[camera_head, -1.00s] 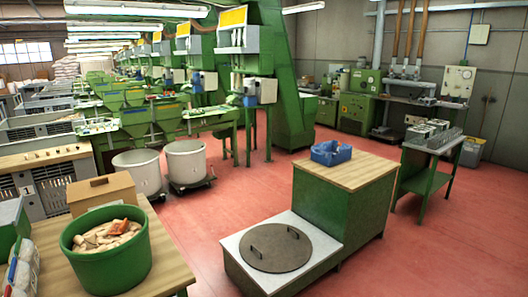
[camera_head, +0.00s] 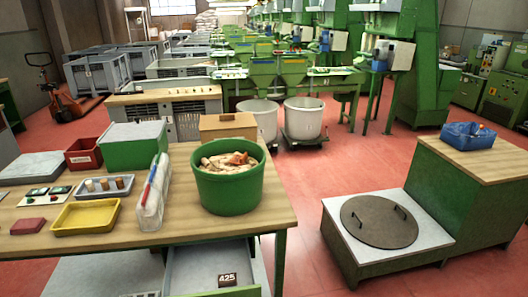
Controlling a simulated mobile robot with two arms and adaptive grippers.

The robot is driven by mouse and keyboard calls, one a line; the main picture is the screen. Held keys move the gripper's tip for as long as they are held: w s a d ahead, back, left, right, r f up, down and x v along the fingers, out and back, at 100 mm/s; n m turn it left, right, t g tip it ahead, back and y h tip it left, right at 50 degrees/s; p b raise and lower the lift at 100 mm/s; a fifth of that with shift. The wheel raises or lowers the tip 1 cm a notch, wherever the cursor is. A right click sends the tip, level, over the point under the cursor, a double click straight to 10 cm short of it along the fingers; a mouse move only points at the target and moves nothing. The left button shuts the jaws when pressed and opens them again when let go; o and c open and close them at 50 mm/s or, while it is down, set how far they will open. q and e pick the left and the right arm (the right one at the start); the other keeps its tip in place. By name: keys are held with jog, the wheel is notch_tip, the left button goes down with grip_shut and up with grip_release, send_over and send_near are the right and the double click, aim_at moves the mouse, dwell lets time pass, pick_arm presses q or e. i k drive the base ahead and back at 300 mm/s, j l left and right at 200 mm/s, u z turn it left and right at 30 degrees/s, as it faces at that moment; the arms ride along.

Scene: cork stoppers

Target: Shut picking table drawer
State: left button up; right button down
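The picking table (camera_head: 270,203) stands at the left and centre of the head view, with a wooden top. Below its front edge a grey drawer (camera_head: 208,268) is pulled out; a small dark block marked 425 (camera_head: 228,280) lies in or on it. The drawer's front is cut off or hidden at the bottom of the view. Neither of my grippers is in view.
On the table stand a green tub of corks (camera_head: 230,180), a yellow tray (camera_head: 86,217), a cork tray (camera_head: 104,188), a red bin (camera_head: 84,154) and a clear holder with pens (camera_head: 152,200). A low platform with a round lid (camera_head: 380,222) stands right. Red floor (camera_head: 305,265) is clear between.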

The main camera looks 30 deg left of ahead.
aim_at(192, 270)
jog(key=j+u, duration=0.2)
jog(key=u, duration=1.05)
